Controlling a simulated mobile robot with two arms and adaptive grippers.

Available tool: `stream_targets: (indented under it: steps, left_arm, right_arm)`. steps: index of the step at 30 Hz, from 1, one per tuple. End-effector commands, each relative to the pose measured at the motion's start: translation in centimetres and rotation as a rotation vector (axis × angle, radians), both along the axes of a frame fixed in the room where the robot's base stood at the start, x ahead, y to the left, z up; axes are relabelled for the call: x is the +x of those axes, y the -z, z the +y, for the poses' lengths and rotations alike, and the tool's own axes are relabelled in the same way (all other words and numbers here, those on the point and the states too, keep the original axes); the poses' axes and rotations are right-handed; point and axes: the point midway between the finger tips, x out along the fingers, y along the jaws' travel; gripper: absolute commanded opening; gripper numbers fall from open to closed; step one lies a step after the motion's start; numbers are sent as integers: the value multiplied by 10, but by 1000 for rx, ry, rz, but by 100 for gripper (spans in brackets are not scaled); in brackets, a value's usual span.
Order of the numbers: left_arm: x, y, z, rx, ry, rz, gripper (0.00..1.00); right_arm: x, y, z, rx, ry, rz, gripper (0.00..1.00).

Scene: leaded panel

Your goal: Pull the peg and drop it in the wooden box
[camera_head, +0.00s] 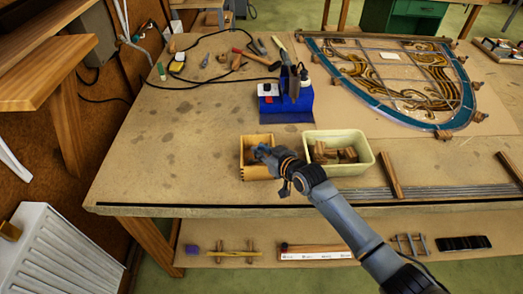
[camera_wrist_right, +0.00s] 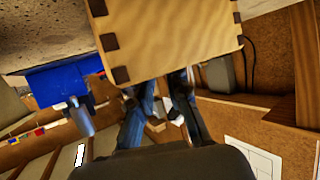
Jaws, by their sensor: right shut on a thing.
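The wooden box (camera_head: 257,173) stands near the table's front edge, left of the cream tub. My right gripper (camera_head: 263,151) reaches over it from the right, with its fingers at the box's opening. In the right wrist view the box (camera_wrist_right: 170,40) fills the top middle, close up, with dark corner joints. There the blue-grey fingers of my right gripper (camera_wrist_right: 165,100) pass behind the box wall, and their tips are hidden. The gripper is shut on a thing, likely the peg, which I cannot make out. My left gripper is not in view.
A cream tub (camera_head: 345,196) with wooden blocks stands just right of the box. Behind is a blue stand (camera_head: 286,108). A leaded panel (camera_head: 400,72) lies at the back right, with wooden blocks around its edge. Metal strips lie at the front right.

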Motion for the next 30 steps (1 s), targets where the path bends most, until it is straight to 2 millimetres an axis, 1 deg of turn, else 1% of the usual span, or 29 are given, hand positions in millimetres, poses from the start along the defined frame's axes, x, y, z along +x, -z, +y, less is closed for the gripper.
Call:
stream_targets:
  steps: [2,3,5,6,7,15,19,23,30]
  left_arm:
    - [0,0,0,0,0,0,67]
    - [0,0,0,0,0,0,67]
    - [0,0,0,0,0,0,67]
    - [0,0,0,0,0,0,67]
    - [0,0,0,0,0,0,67]
    - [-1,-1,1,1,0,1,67]
    - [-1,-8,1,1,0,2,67]
    - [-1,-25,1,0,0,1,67]
    - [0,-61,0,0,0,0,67]
  right_arm:
    - [0,0,0,0,0,0,0]
    - [0,0,0,-1,0,1,20]
    - [0,0,0,-1,0,1,32]
    - [0,0,0,-1,0,1,40]
    - [0,0,0,-1,0,1,42]
    - [0,0,0,-1,0,1,42]
    - [0,-9,0,0,0,0,42]
    - [0,-29,0,1,0,-1,42]
    - [0,-74,0,0,0,0,42]
